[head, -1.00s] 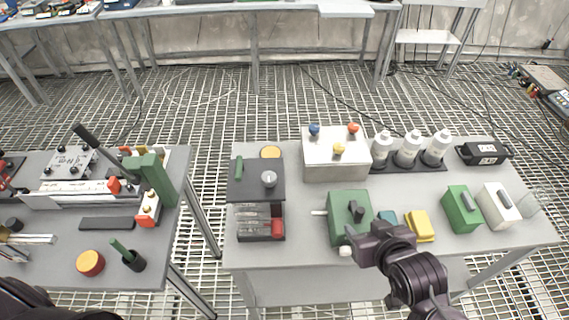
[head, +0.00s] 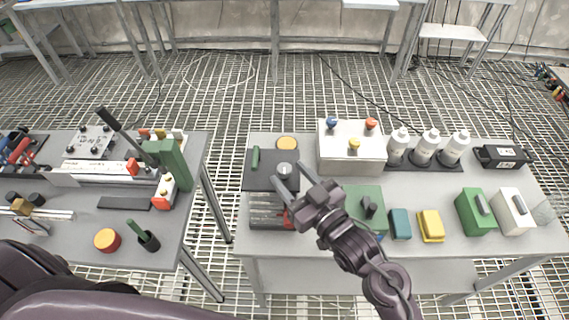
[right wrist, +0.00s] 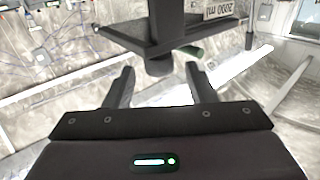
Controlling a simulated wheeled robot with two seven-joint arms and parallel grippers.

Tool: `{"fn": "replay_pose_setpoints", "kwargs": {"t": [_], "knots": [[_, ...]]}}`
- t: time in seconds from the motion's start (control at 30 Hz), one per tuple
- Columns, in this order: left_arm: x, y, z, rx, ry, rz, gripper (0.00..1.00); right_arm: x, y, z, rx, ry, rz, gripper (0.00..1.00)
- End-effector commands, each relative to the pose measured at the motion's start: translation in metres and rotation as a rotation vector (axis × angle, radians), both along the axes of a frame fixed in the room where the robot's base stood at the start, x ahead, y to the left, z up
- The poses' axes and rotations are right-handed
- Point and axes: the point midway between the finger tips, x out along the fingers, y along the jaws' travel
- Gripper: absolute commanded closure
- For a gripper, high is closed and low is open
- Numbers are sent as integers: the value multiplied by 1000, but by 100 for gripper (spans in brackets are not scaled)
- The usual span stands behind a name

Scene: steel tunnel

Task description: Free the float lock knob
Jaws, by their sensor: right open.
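I take the float lock knob to be the round grey knob (head: 285,170) on top of the dark plate (head: 258,180) of a small stand. No readable label confirms this. My right gripper (head: 291,182) is open beside the knob, its fingers pointing at it. In the right wrist view, a dark cylindrical part (right wrist: 159,66), probably this knob, appears in the gap between the two open fingers (right wrist: 159,76). Neither finger visibly touches it. The right gripper hides part of the stand's right side. My left arm shows at the lower left; its gripper is out of view.
A white box (head: 350,155) with blue, yellow and red knobs stands behind my right gripper. A green box (head: 366,205) is right of it, partly covered by my arm. White bottles (head: 424,149) stand farther right. A gap separates the left table (head: 85,225) from this one.

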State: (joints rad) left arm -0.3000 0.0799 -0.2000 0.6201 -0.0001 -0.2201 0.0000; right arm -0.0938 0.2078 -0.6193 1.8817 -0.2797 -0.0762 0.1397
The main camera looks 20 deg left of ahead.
Motion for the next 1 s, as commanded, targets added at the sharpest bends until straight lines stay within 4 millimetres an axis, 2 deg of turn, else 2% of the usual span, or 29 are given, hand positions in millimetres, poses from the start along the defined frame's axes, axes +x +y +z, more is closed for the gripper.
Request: {"fn": "replay_pose_setpoints", "kwargs": {"t": [0.1, 0.23, 0.57, 0.87, 1.0], "knots": [[0, 0, 7, 0, 0, 0, 64, 11, 14, 3, 1, 0, -2, 50], [0, 0, 9, 0, 0, 0, 64, 17, 22, 2, 0, 0, -2, 50], [0, 0, 9, -1, 0, 0, 64, 19, 25, 0, -1, 0, -1, 51], [0, -1, 9, -1, 0, 0, 64, 19, 24, 0, -1, 0, -2, 90], [0, -1, 9, -1, -1, 0, 64, 19, 24, 0, -1, 0, 2, 92]]}}
